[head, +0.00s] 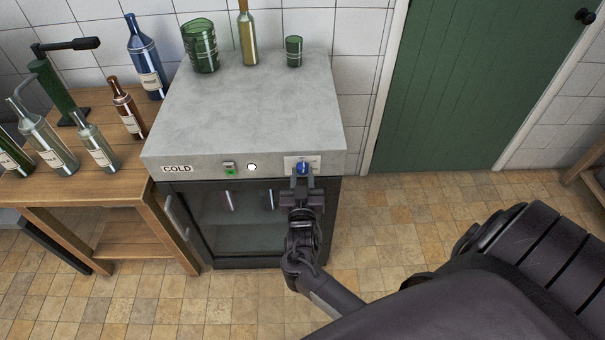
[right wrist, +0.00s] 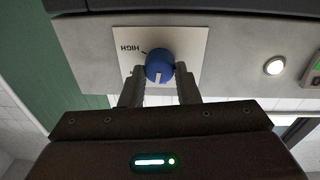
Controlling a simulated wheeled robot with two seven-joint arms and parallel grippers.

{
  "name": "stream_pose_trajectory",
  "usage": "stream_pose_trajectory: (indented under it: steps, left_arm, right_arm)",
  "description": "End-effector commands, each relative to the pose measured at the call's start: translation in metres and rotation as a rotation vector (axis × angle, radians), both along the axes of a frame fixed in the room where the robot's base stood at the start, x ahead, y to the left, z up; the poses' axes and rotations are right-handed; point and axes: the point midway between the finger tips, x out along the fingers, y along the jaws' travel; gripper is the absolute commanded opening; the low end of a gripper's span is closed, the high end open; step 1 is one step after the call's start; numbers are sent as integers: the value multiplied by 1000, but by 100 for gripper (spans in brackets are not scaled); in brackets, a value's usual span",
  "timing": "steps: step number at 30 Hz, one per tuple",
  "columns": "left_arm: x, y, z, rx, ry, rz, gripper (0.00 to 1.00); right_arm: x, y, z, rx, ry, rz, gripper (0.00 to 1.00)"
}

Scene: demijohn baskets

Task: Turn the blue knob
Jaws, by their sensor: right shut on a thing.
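The blue knob (head: 303,168) sits on a pale plate at the right end of the front edge of the grey-topped cold cabinet (head: 250,110). In the right wrist view the knob (right wrist: 160,66) is round with a white mark, and the plate (right wrist: 110,42) reads "HIGH", seen upside down. My right gripper (head: 303,176) is at the knob, and in the right wrist view its two fingers (right wrist: 160,80) are shut on it, one on each side. My left gripper is not in view.
A green-lit switch (head: 229,168) and a round white light (head: 252,167) are left of the knob. Green glasses (head: 201,48) and a bottle (head: 247,38) stand at the back of the cabinet top. A wooden table (head: 60,185) with several bottles is at the left. The tiled floor at right is partly clear.

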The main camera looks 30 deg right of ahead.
Motion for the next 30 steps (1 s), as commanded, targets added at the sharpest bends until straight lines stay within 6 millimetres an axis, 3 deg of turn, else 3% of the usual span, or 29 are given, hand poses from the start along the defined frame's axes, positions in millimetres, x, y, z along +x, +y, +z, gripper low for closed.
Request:
stream_pose_trajectory:
  steps: [12, 28, 29, 30]
  left_arm:
    - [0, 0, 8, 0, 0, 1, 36]
    - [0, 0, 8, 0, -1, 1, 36]
    - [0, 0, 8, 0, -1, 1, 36]
    - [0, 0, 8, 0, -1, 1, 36]
  right_arm:
    - [0, 1, -1, -153, 97, 0, 6]
    - [0, 1, -2, -173, 109, 0, 6]
    - [0, 1, -2, -173, 109, 0, 31]
    - [0, 0, -2, -173, 109, 0, 37]
